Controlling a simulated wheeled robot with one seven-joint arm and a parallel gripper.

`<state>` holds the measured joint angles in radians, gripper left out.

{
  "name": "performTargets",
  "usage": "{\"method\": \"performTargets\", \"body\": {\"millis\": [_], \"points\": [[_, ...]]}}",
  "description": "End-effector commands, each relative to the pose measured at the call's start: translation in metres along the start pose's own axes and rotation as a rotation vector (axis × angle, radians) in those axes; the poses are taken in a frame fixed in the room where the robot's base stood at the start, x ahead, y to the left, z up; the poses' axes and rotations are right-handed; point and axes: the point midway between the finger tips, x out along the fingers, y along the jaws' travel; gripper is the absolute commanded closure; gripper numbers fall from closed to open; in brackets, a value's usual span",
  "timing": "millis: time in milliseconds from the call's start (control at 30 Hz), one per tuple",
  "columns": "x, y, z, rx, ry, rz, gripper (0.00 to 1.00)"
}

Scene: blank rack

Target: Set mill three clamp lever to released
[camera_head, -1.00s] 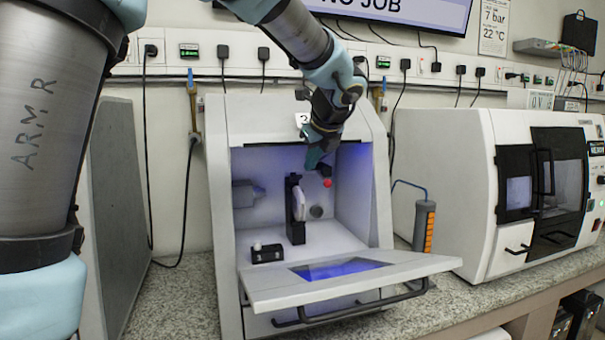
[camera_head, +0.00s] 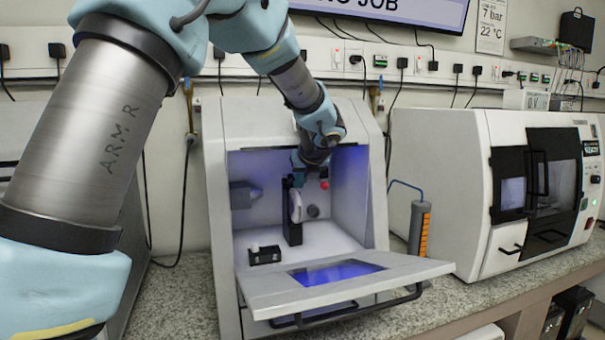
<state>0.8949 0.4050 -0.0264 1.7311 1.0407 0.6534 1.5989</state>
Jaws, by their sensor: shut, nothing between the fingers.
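The open-fronted white mill (camera_head: 215,200) stands in the middle with its door folded down; a label high on its front, seen a second ago, is now behind my arm. Inside stands a black clamp fixture (camera_head: 293,228) with a pale round disc (camera_head: 296,206) upright in it. A small red knob (camera_head: 324,184), perhaps the lever's end, shows right of the fixture top; the lever's shaft cannot be made out. My gripper (camera_head: 299,180) is shut and empty, inside the mill just above the fixture top and left of the red knob. Whether it touches anything cannot be told.
The lowered door (camera_head: 410,272) juts out in front. A spindle (camera_head: 245,194) sticks out from the left inner wall, and a small black block (camera_head: 264,255) sits on the mill floor. A closed second machine (camera_head: 450,190) stands right, a grey-orange canister (camera_head: 420,225) between.

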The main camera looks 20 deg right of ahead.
Motion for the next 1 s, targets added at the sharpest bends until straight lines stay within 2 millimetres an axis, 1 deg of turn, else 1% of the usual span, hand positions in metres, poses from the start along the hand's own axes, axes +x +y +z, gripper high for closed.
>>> {"method": "performTargets", "body": {"millis": [100,400,733,1000], "points": [[0.003,0.0,0.0,0.0,0.0,0.0,1.0],[0.002,0.0,0.001,0.0,0.0,0.0,1.0],[-0.013,0.0,0.019,0.0,-0.002,0.001,1.0],[-0.01,0.001,0.017,0.0,-0.001,0.001,1.0]]}}
